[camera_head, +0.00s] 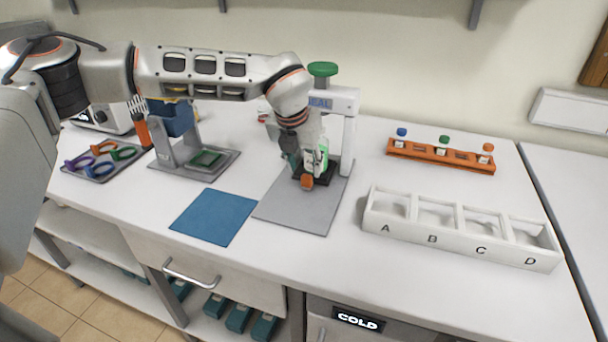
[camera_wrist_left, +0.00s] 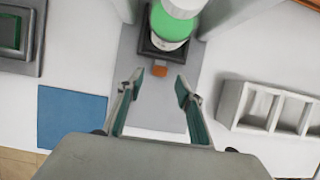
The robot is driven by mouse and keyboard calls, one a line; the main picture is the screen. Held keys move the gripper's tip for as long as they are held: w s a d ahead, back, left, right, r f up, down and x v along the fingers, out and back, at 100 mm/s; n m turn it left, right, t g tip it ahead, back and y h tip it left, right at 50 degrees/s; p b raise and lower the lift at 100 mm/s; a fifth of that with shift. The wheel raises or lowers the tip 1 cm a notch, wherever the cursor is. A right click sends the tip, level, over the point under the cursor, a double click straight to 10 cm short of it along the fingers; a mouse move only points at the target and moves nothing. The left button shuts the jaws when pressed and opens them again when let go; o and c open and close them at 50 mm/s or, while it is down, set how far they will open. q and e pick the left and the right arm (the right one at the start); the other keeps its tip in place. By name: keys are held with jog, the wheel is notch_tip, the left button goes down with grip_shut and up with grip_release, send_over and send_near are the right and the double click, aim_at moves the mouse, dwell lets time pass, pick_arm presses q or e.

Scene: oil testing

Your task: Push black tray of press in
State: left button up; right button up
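The press (camera_head: 349,125) is a light grey frame with a green knob on top, at the back middle of the table. Its black tray (camera_head: 325,174) sits low in the frame with an orange tab (camera_head: 307,182) at its front. In the left wrist view, the black tray (camera_wrist_left: 146,48) shows beneath a green and white cylinder (camera_wrist_left: 172,28), which hides part of it. My left gripper (camera_wrist_left: 159,84) is open and empty, its fingertips to either side of the space just in front of the orange tab. Whether they touch anything is unclear. My right gripper is not in view.
A grey mat (camera_head: 291,209) lies under the press, with a blue mat (camera_head: 213,216) to its left. A white compartment box (camera_head: 458,243) marked A to D stands at right. An orange rack (camera_head: 440,157) with vials is behind it. Another grey stand (camera_head: 178,152) is at left.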

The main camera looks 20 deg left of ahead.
aim_at(307, 176)
pick_arm(q)
jog(key=shift+x, duration=2.2)
jog(key=shift+c, duration=0.3)
